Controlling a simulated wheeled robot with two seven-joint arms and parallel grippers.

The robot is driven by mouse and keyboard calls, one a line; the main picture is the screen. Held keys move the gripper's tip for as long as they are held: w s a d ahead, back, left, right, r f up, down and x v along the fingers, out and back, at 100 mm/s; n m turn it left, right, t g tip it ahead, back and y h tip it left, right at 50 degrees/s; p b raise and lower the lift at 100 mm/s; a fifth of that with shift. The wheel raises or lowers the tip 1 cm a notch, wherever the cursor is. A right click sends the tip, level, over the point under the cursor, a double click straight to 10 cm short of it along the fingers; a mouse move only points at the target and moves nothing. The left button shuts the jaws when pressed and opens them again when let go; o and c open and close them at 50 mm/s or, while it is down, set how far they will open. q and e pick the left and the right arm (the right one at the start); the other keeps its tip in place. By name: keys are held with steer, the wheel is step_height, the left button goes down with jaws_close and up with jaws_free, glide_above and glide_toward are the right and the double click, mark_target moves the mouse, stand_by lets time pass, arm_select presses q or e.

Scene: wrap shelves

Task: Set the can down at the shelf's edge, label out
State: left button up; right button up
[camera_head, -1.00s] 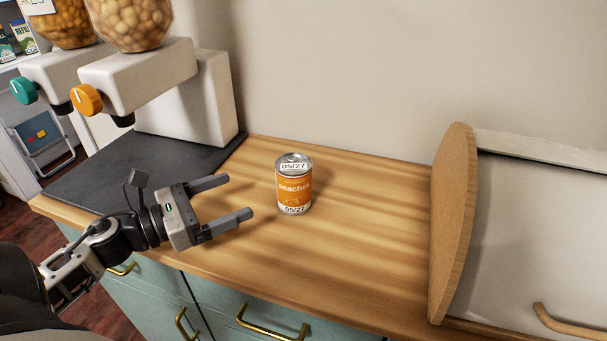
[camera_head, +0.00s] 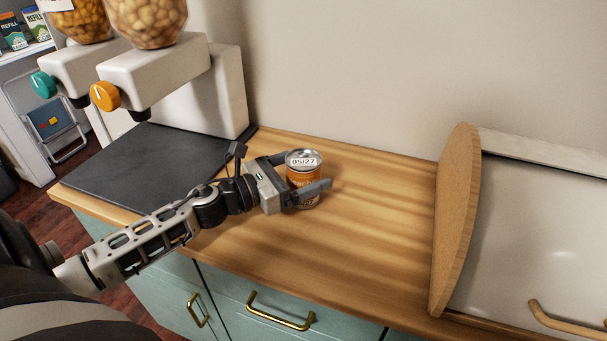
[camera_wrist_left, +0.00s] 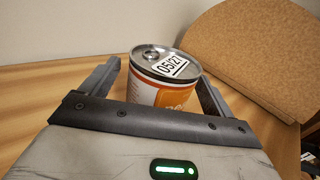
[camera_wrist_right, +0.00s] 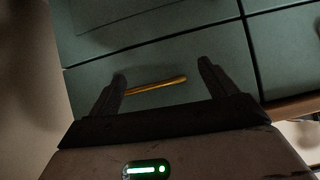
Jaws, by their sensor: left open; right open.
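The can (camera_head: 303,162) stands upright on the wooden counter, with an orange label, a silver lid and a 05/27 date tag on top. My left gripper (camera_head: 303,171) is open, its fingers on both sides of the can; the near finger hides part of the label. In the left wrist view the can (camera_wrist_left: 168,75) sits between the open fingers (camera_wrist_left: 155,78), with gaps visible at both sides. My right gripper (camera_wrist_right: 163,82) is open and empty in front of green drawer fronts. The shelf's edge cannot be made out as such in these views.
A dark mat (camera_head: 140,172) lies left of the can under the dispensers (camera_head: 160,70). A round-edged wooden board (camera_head: 455,220) and white bread-box-like unit (camera_head: 540,220) stand at the right. The counter (camera_head: 380,215) between is clear. Drawers with brass handles (camera_head: 280,312) are below.

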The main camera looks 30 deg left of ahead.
arm_select(q)
steer(key=shift+w+d, duration=0.1)
steer(key=c, duration=1.3)
steer(key=shift+r, duration=0.1)
